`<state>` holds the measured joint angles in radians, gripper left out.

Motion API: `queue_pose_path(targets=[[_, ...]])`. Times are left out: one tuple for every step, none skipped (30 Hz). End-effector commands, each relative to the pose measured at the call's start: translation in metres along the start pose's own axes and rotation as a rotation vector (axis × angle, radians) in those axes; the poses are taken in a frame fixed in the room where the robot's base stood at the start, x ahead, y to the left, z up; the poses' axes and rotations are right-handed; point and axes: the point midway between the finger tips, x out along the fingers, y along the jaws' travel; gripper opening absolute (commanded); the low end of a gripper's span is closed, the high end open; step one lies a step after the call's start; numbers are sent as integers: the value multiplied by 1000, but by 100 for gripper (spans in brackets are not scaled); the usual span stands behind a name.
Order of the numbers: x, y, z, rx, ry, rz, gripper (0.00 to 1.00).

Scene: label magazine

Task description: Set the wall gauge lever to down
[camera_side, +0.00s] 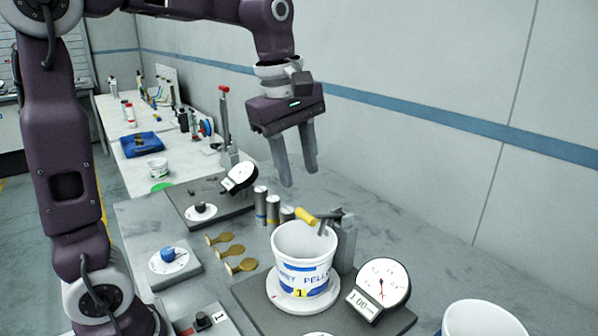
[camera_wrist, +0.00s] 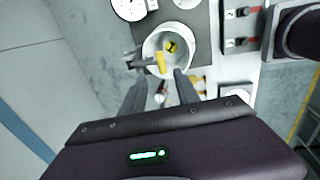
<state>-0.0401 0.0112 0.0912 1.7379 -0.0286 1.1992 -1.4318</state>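A lever with a yellow handle (camera_side: 305,217) juts sideways, roughly level, from a grey post (camera_side: 346,243) behind the white bucket (camera_side: 302,252). A round gauge (camera_side: 382,281) stands near the post. Farther back, a red-tipped upright lever (camera_side: 224,118) stands near another gauge (camera_side: 240,177). I cannot tell for certain which lever is the wall gauge lever. My gripper (camera_side: 299,179) is open and empty, pointing down above the yellow handle and apart from it. In the wrist view, the yellow handle (camera_wrist: 161,63) shows just beyond the fingertips, over the bucket.
The bucket stands on a round white plate. A blue knob (camera_side: 168,254) is at left. Another white container (camera_side: 480,319) is at the front right.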

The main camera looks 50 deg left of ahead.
Motion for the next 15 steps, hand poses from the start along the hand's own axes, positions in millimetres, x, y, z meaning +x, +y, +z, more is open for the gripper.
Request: queue_pose_path(targets=[[0,0,0,0,0,0,34],[0,0,0,8,1,2,28],[-2,-1,0,45,3,13,20],[-4,-2,1,99,7,28,14],[-8,-4,1,178,15,50,8],[-14,-7,2,318,30,87,0],[-20,-10,2,440,47,120,0],[-25,-13,2,571,68,153,0],[-32,-16,2,743,101,193,0],[-37,-19,2,867,128,221,0],[-41,-22,2,984,156,245,0],[-46,-25,2,1127,196,273,0],[-49,-28,1,1220,224,290,0],[-52,-29,1,1303,250,305,0],[-54,-32,1,1393,280,318,0]])
